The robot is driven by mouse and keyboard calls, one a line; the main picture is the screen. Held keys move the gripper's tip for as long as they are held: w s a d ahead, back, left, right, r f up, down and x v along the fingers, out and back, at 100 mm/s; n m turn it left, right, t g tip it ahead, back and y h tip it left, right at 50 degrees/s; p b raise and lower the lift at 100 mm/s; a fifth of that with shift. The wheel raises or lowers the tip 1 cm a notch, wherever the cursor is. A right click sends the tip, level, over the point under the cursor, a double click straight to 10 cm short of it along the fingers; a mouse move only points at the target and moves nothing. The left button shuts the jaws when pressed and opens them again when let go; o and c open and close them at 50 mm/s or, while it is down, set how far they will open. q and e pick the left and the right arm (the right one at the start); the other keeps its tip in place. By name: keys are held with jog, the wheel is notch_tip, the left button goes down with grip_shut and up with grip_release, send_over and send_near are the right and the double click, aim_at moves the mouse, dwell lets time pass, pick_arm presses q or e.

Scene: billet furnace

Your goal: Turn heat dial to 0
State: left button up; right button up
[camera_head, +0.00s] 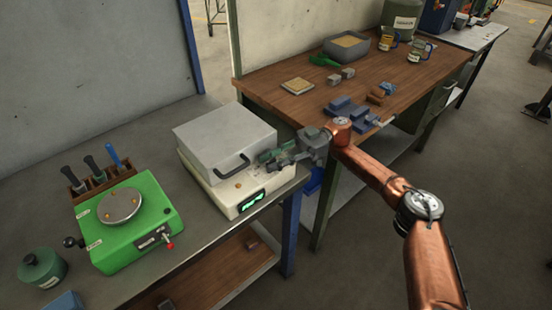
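The furnace (227,143) is a pale box with a grey lid, shut, on the grey bench at the middle left. A black curved handle (232,167) is on the lid's front. A green lit display (251,202) is on the front face; its reading is too small to tell. I cannot make out the heat dial clearly. My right gripper (269,160) reaches in from the right, over the furnace's right front end beside the lid handle. Its fingers are small and dark, so their opening and any contact are unclear. My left gripper is out of view.
A green device with a round metal plate (120,205) and a rack of tools (94,176) stand left of the furnace. A wooden table (279,98) with a grey bin (347,46), blue blocks (350,112) and small jars stands behind right.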

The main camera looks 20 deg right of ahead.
jog(key=shift+w+d, duration=0.25)
jog(key=shift+d, duration=0.95)
jog(key=shift+w+d, duration=0.2)
jog(key=shift+d, duration=0.95)
jog(key=shift+w+d, duration=0.25)
jog(key=shift+d, duration=0.95)
jog(key=shift+f, duration=0.1)
